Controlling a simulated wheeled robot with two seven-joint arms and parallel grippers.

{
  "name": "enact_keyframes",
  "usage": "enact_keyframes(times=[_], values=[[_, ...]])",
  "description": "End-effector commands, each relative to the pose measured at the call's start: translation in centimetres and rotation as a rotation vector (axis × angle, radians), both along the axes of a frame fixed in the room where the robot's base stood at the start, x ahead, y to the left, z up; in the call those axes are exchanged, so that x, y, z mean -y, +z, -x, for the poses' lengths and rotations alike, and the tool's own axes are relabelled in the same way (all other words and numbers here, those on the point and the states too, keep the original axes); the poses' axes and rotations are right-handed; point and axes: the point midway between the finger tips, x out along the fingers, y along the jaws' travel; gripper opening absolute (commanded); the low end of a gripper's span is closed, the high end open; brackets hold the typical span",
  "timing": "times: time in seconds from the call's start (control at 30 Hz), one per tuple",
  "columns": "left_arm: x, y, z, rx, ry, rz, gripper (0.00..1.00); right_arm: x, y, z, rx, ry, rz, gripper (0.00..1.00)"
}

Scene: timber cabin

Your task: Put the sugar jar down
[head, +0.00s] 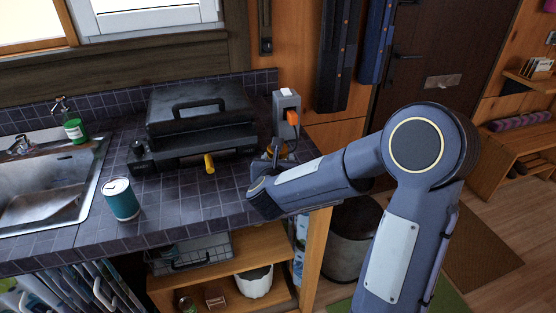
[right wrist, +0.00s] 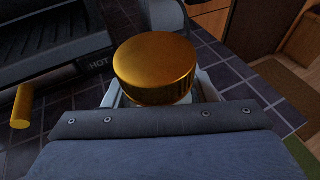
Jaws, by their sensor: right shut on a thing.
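The sugar jar shows in the right wrist view as a round gold lid (right wrist: 155,68); its body below is mostly hidden by the lid and my wrist. My right gripper (right wrist: 157,90) is shut on the jar, with a pale finger on either side below the lid. In the head view my right gripper (head: 274,160) is over the right end of the dark tiled counter (head: 180,206), and the jar is largely hidden there. I cannot tell whether the jar's base touches the tiles. My left gripper is not in view.
A black grill (head: 200,118) with a yellow handle (head: 209,164) stands left of my right gripper. A grey dispenser with an orange part (head: 287,112) stands behind it. A teal can (head: 121,200) and the sink (head: 45,185) are further left. Bare tiles lie along the front.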

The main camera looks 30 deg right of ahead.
Motion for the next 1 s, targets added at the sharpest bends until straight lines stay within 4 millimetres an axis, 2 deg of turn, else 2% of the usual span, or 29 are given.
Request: enact_keyframes(times=[0.23,0.27,0.4,0.67,0.77,0.87,1.0], values=[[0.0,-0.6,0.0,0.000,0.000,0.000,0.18,0.0,-0.3,0.0,0.001,0.001,0.000,0.23],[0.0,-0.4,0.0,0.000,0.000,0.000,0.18,0.0,-0.2,0.0,0.000,0.000,0.000,0.56],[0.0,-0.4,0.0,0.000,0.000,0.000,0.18,0.0,-0.2,0.0,0.000,0.001,0.000,0.73],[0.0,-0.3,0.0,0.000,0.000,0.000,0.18,0.0,-0.1,0.0,-0.001,0.000,-0.001,0.73],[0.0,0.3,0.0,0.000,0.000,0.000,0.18,0.0,0.3,0.0,-0.001,0.000,0.000,0.73],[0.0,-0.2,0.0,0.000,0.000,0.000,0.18,-0.9,0.4,0.9,0.002,0.004,0.000,0.73],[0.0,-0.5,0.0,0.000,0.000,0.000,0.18,-2.5,1.3,3.2,0.004,0.005,0.000,0.73]])
